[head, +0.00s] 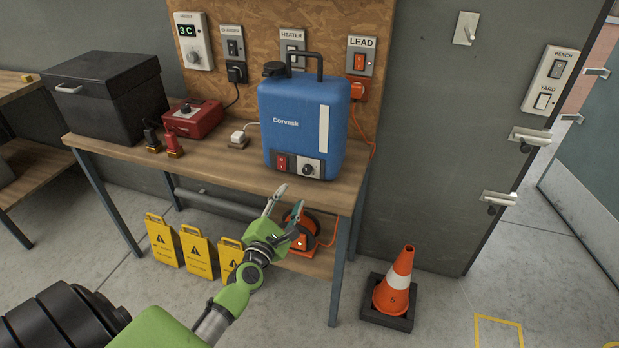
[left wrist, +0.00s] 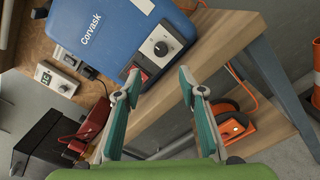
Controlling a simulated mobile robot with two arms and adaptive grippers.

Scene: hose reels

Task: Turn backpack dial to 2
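The blue Corvask backpack tank (head: 290,105) stands upright on the wooden bench. Its dial (head: 309,168) is a dark knob on a white plate, low on the front face, right of a red switch (head: 282,162). In the left wrist view the dial (left wrist: 161,48) shows beyond the fingertips, its scale marks too small to read. My left gripper (head: 287,200) is open and empty, in front of and below the dial, apart from it. Its two fingers spread either side of a gap (left wrist: 159,76) in the left wrist view. My right gripper is not in view.
The bench (head: 225,168) also holds a black box (head: 105,95) and a red charger (head: 192,118). An orange cable reel (head: 305,232) sits on the shelf below. Yellow signs (head: 197,250) and a cone (head: 395,282) stand on the floor. Space before the dial looks clear.

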